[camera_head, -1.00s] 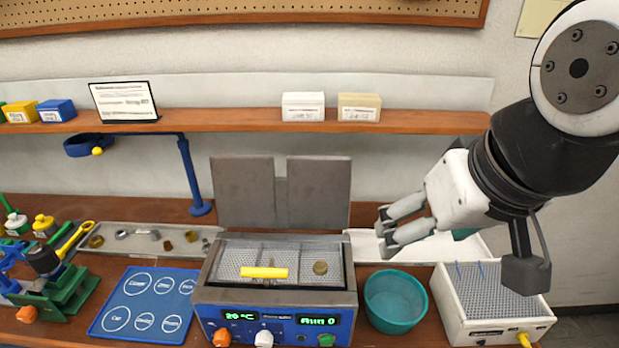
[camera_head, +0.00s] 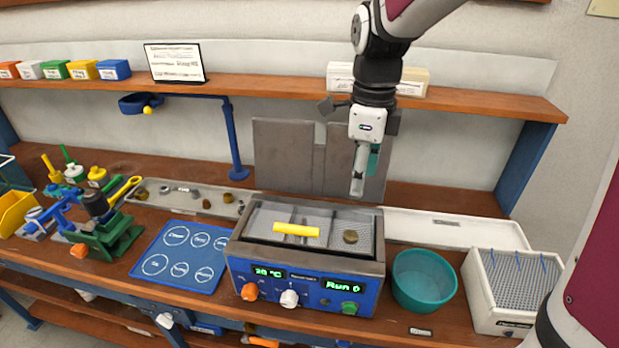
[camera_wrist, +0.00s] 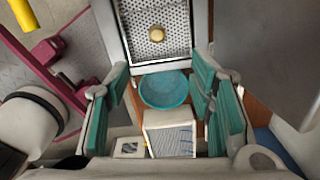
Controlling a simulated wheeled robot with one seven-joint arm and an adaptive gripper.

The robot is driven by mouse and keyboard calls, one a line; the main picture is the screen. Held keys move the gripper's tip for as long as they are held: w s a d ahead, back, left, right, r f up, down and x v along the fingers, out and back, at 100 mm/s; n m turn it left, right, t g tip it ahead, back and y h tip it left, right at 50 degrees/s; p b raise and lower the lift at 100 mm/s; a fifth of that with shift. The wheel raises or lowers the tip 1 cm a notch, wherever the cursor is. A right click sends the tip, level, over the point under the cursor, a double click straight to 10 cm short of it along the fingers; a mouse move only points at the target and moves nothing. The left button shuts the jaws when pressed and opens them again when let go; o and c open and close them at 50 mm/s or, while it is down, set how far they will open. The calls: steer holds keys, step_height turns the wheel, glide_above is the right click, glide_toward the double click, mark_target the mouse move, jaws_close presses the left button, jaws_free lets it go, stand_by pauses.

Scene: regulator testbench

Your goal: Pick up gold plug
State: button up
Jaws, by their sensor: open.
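A small round gold plug (camera_head: 350,236) lies in the right compartment of the mesh basket in the blue and grey cleaner unit (camera_head: 305,278). It also shows in the wrist view (camera_wrist: 156,35), at the top middle on the mesh. My gripper (camera_head: 358,187) points downward above the back right of the unit, well above the plug and empty. In the wrist view its two teal-padded fingers (camera_wrist: 160,80) are spread wide, with the plug beyond them toward the top, between their lines. Nothing hides the plug.
A yellow bar (camera_head: 296,230) lies across the basket's left part. A raised grey lid (camera_head: 285,160) stands behind the unit. A teal bowl (camera_head: 424,280) and a white mesh-topped box (camera_head: 510,290) stand to the right. A wooden shelf (camera_head: 290,87) runs behind my arm.

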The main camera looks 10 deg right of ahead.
steer(key=f+m, duration=0.1)
glide_above(351, 233)
steer(key=f, duration=0.8)
steer(key=shift+w+d+f, duration=0.1)
steer(key=shift+w+f, duration=0.05)
steer(key=shift+w, duration=0.15)
steer(key=f, duration=0.2)
steer(key=s+f, duration=0.1)
steer(key=f, duration=0.1)
steer(key=shift+f+p, duration=0.3)
steer(key=shift+p, duration=0.1)
steer(key=shift+w+f, duration=0.15)
steer(key=shift+f, duration=0.2)
jaws_close()
